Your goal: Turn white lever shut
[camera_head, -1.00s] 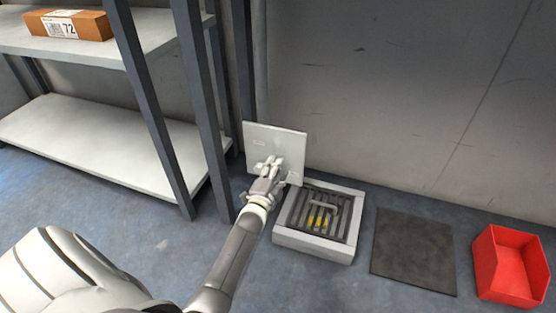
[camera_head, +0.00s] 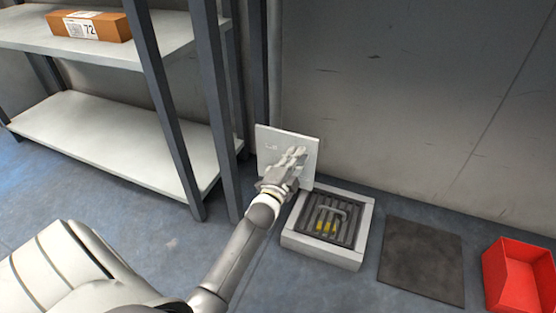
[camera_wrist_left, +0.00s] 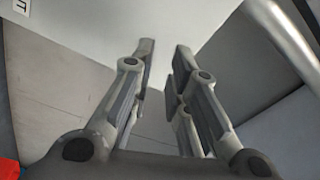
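A thin white plate (camera_head: 270,142) stands upright behind a low floor box with a pale frame (camera_head: 322,253). The box has dark slats, a grey bent handle (camera_head: 336,211) and yellow pieces (camera_head: 326,228) inside. No separate white lever can be made out for sure. My left gripper (camera_head: 298,154) is in front of the plate; contact cannot be told. In the left wrist view its fingers (camera_wrist_left: 165,50) are apart with nothing seen between them. A pale bar (camera_wrist_left: 284,40) crosses that view's upper right; whether it is the lever is unclear. My right gripper is not in view.
A metal shelf (camera_head: 110,140) with a labelled orange box (camera_head: 90,26) stands at the left. A dark mat (camera_head: 421,262) and a red bin (camera_head: 518,275) lie right of the floor box. A grey wall (camera_head: 400,90) closes off the back.

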